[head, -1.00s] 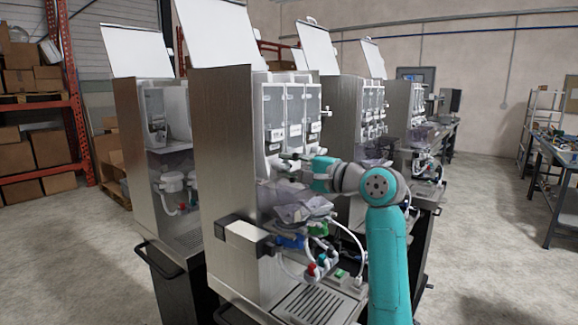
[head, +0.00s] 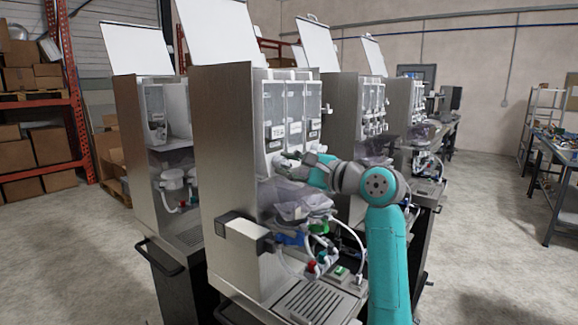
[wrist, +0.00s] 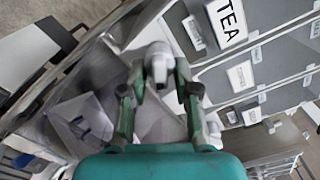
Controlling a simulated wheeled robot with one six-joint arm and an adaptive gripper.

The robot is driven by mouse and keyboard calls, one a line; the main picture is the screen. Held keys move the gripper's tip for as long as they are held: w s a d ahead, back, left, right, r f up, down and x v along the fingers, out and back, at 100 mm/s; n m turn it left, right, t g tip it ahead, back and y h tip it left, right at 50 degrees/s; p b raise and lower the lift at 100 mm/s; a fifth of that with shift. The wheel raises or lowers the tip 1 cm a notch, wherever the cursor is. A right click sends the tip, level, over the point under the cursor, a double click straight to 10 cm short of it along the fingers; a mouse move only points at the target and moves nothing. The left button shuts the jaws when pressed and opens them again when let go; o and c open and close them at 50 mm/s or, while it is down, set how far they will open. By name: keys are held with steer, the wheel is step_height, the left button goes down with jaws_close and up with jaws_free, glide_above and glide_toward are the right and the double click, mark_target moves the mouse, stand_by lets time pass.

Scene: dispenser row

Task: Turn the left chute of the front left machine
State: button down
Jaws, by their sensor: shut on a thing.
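The front left machine (head: 228,150) is a steel cabinet with clear canisters in its upper front. One canister carries a TEA label (wrist: 232,18), seen tilted in the wrist view. The left chute (wrist: 158,64) is a pale spout below the canisters. My gripper (head: 288,161) is at the machine's front, just under the leftmost canister. In the wrist view my gripper (wrist: 158,88) has its two fingers on either side of the chute, shut on it. The chute is mostly hidden by the fingers in the head view.
Below my gripper are a clear plastic mixing part (head: 300,208), white hoses and a drip grille (head: 312,302). A white box (head: 246,236) juts from the machine's side. Other machines stand left (head: 150,130) and behind. Open floor (head: 480,250) lies to the right.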

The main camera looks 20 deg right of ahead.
steer(key=c, duration=1.2)
jaws_free()
